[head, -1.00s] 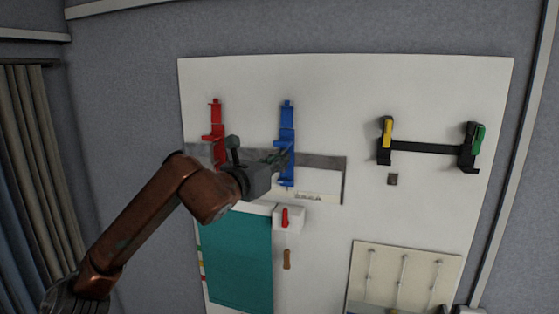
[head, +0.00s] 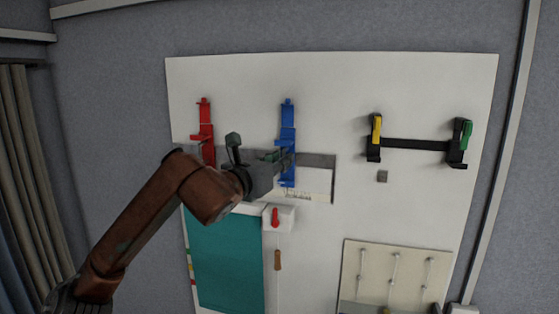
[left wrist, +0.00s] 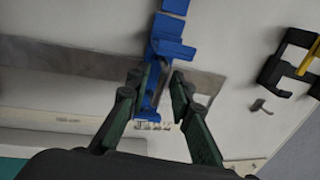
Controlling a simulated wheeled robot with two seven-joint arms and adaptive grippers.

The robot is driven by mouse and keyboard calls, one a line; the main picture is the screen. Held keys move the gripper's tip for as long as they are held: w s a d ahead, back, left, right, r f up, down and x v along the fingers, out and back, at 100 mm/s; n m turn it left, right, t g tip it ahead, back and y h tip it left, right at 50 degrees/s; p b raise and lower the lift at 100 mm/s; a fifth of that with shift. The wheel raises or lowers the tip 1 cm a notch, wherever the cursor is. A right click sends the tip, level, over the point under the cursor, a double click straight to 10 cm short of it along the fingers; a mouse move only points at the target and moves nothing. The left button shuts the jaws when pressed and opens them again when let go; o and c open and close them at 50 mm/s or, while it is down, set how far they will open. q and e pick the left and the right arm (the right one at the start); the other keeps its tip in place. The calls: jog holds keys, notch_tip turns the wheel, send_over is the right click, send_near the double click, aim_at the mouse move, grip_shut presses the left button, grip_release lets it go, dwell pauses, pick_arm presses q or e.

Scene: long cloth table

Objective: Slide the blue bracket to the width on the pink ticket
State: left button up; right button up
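The blue bracket (head: 287,120) stands upright on a grey rail (head: 318,160) on the white wall board. It also shows in the left wrist view (left wrist: 172,28). My left gripper (head: 280,158) is at the bracket's lower part. In the left wrist view its two dark green fingers (left wrist: 161,88) lie on either side of the bracket's lower part and appear closed on it. The red bracket (head: 204,125) stands at the rail's left, apart from the blue one. Small raised lettering (head: 298,196) shows below the rail. I see no pink ticket. My right gripper is out of view.
A black bar with yellow and green clamps (head: 415,144) is at the board's right. A white box with a red lever (head: 276,217) and a teal panel (head: 226,258) are below the rail. A cream panel with several hooks (head: 394,275) is at lower right.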

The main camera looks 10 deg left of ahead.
pick_arm(q)
jog(key=v, duration=1.2)
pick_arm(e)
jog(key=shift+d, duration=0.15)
